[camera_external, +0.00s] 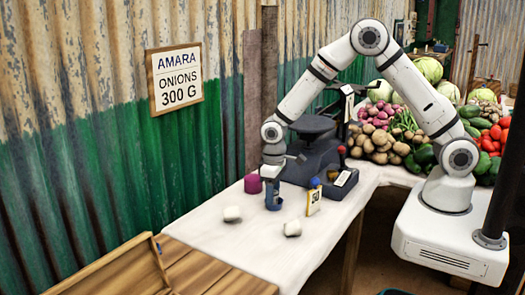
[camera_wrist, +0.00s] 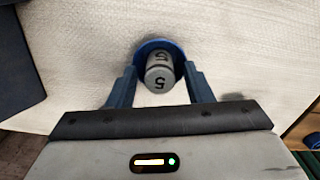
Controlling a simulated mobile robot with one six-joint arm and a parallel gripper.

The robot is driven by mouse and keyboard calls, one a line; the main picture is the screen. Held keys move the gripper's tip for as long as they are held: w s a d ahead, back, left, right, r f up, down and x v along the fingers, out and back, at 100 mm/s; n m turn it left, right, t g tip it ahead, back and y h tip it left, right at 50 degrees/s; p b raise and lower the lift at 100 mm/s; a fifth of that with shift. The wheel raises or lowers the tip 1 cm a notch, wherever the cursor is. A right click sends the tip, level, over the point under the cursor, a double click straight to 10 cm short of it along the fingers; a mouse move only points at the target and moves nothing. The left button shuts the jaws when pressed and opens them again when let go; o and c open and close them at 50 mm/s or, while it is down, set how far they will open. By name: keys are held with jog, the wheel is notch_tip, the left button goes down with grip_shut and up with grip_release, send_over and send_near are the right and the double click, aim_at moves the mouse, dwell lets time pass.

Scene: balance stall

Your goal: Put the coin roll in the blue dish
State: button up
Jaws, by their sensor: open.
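In the wrist view a grey cylinder marked 5, which looks like the coin roll (camera_wrist: 160,78), shows between the fingers of my gripper (camera_wrist: 159,72). A round blue rim, which looks like the blue dish (camera_wrist: 150,44), shows around its far side. The roll appears to be in or over the dish; I cannot tell whether it rests on the bottom. My gripper is open, a finger on each side of the roll. In the external view my gripper (camera_external: 273,198) points down over the white-topped table, and its fingers hide the roll and most of the dish.
A dark scale (camera_external: 312,150) stands behind my gripper. Two white lumps lie nearer the front, one left (camera_external: 232,214) and one right (camera_external: 292,228). Vegetables are piled at the back right.

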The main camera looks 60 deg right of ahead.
jog(key=shift+f, duration=0.1)
notch_tip(320, 180, up, 13)
jog(key=shift+f, duration=0.2)
jog(key=s+d+r+m+t, duration=0.2)
jog(key=s+d+r, duration=0.9)
jog(key=s+d, duration=0.6)
jog(key=s, duration=0.8)
jog(key=shift+m, duration=0.3)
jog(key=shift+d, duration=0.1)
